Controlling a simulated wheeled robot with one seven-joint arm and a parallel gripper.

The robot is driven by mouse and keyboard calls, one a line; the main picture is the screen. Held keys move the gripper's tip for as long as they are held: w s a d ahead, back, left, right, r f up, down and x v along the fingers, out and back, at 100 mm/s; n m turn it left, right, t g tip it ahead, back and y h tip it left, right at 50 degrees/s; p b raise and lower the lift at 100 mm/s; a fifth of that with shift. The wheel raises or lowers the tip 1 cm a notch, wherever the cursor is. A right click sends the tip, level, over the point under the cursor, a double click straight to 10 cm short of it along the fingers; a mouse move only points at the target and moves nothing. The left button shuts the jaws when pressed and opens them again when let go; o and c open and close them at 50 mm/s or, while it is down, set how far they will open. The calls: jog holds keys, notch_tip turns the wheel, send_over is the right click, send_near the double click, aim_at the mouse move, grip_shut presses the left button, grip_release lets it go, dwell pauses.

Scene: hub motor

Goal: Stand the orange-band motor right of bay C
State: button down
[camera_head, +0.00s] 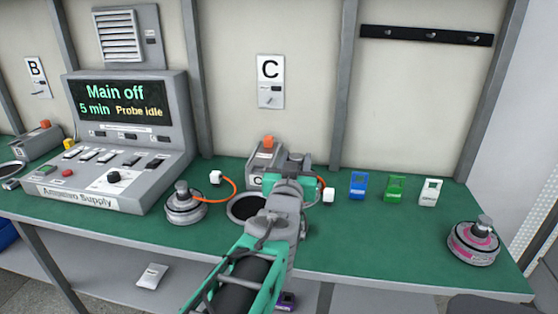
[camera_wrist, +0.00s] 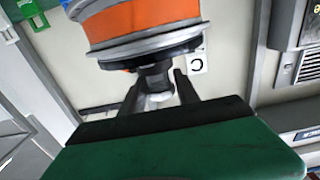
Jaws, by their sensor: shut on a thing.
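The orange-band motor (camera_wrist: 145,22) fills the top of the wrist view, with a broad orange ring between grey metal rims. My gripper (camera_wrist: 160,92) is shut on its narrow hub end, one finger on each side. In the head view my arm reaches over the bench just right of bay C and hides the motor's body. An orange lead there runs from behind the arm to a white plug (camera_head: 328,194). Bay C has a wall sign (camera_head: 270,82), a grey unit (camera_head: 262,160) with an orange knob, and a dark round recess (camera_head: 246,207). Contact between motor and bench cannot be seen.
A grey motor (camera_head: 184,208) with an orange lead stands left of bay C. Blue (camera_head: 358,185), green (camera_head: 395,188) and white (camera_head: 430,192) tags stand right. A pink-band motor (camera_head: 474,244) is near the right end. Green bench top (camera_head: 370,235) is clear between.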

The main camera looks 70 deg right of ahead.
jog(key=s+d+b, duration=0.2)
jog(key=s+b, duration=0.2)
jog(key=s, duration=0.6)
jog(key=s+d+b, duration=0.3)
jog(key=s+b, duration=0.1)
jog(key=s, duration=0.7)
jog(key=shift+s+d+r, duration=0.15)
jog(key=shift+d+r, duration=0.1)
jog(key=shift+d, duration=0.05)
jog(key=shift+f, duration=0.1)
notch_tip(320, 180, down, 11)
jog(key=b, duration=1.1)
jog(key=shift+f+b, duration=0.7)
jog(key=shift+b, duration=0.15)
jog(key=shift+f, duration=0.1)
jog(key=shift+f+b, duration=0.35)
jog(key=shift+b, duration=0.3)
jog(key=shift+f+b, duration=0.65)
jog(key=shift+f, duration=0.05)
